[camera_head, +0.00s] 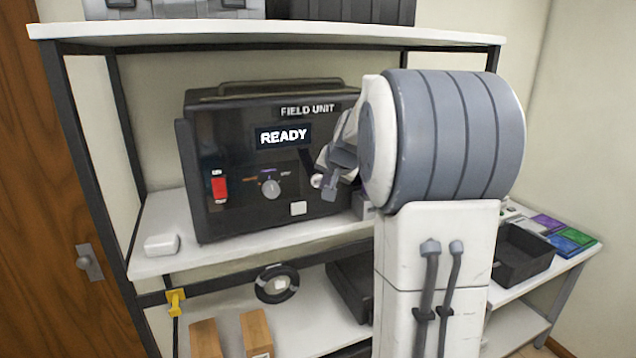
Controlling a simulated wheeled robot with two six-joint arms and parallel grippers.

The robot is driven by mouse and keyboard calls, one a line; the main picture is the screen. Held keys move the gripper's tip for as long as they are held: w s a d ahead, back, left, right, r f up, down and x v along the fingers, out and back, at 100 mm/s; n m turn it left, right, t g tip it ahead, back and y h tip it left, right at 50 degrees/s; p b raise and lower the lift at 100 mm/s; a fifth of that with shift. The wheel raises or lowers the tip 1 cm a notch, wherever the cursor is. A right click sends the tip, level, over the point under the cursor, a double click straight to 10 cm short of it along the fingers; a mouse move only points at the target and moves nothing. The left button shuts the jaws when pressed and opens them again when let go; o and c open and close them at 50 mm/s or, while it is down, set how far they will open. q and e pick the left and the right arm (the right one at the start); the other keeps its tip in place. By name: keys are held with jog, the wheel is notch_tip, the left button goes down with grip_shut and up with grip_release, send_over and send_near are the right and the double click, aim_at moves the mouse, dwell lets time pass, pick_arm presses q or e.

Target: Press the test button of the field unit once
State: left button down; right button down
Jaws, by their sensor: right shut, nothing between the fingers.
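The field unit (235,165) is a black case with a top handle, standing on the middle shelf of the rack. Its display (283,136) reads READY. A small pale round part (316,181) shows beside my right gripper (329,190). I cannot tell which of these is the test button. My right gripper is shut and empty, close in front of the unit's right side; contact cannot be told. My arm hides the unit's right edge. My left gripper is out of view.
A black bin (523,254) stands on the right table. The upper shelf (250,32) overhangs the unit.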

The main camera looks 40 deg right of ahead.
jog(key=shift+w, duration=0.4)
jog(key=shift+w+d+p, duration=0.2)
jog(key=shift+w+p, duration=0.15)
jog(key=shift+w, duration=0.1)
dwell(0.6)
jog(key=shift+s, duration=0.15)
jog(key=shift+s+a+b, duration=0.2)
jog(key=shift+s+b, duration=0.35)
jog(key=shift+s, duration=0.2)
jog(key=s+b, duration=0.1)
jog(key=s, duration=0.1)
jog(key=s+a+b, duration=0.1)
jog(key=s, duration=0.1)
jog(key=shift+s+a+b, duration=0.1)
jog(key=shift+s+b, duration=0.3)
